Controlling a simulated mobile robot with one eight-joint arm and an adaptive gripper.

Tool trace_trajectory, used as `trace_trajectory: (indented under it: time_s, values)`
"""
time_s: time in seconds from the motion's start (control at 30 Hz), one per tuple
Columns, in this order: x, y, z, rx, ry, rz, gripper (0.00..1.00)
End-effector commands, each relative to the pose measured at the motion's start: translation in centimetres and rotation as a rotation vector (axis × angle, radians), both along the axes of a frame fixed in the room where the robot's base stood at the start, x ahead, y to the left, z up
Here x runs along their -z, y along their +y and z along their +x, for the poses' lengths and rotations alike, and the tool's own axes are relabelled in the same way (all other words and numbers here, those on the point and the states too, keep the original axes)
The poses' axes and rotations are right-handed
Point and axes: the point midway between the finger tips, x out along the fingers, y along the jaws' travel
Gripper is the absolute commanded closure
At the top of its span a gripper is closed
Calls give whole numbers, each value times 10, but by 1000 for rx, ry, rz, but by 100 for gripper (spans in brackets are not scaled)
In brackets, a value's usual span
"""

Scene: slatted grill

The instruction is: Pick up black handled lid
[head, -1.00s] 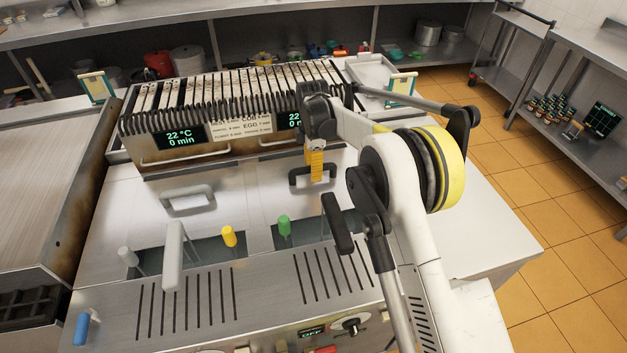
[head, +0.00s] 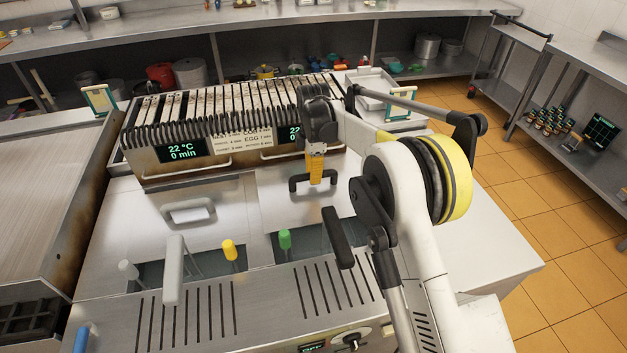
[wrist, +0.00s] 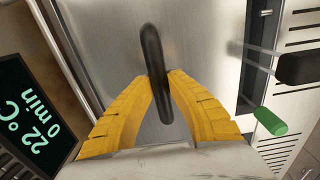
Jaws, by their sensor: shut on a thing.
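The black handled lid (head: 270,208) is a flat metal cover on the counter in front of the slatted grill. Its dark bar handle (head: 299,184) shows beside my gripper (head: 316,178). In the wrist view, the lid's metal surface (wrist: 205,40) lies under the black handle (wrist: 152,50). The yellow fingers of my gripper (wrist: 168,90) are shut on that handle, one on each side. I cannot tell whether the lid is raised off the counter.
The slatted grill (head: 165,160) stands just behind the lid. A second lid with a grey handle (head: 188,212) lies to the left. Green (head: 285,238) and yellow (head: 230,249) handles stand up in open wells in front.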

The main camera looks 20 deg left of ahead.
Motion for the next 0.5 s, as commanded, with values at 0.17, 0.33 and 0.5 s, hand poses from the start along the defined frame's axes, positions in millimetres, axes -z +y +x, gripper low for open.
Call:
trace_trajectory:
  time_s: [0.17,0.33,0.5]
  values:
    - [-41,0,0,0,0,0,100]
    - [-78,0,0,0,0,0,100]
    - [-112,0,0,0,0,0,100]
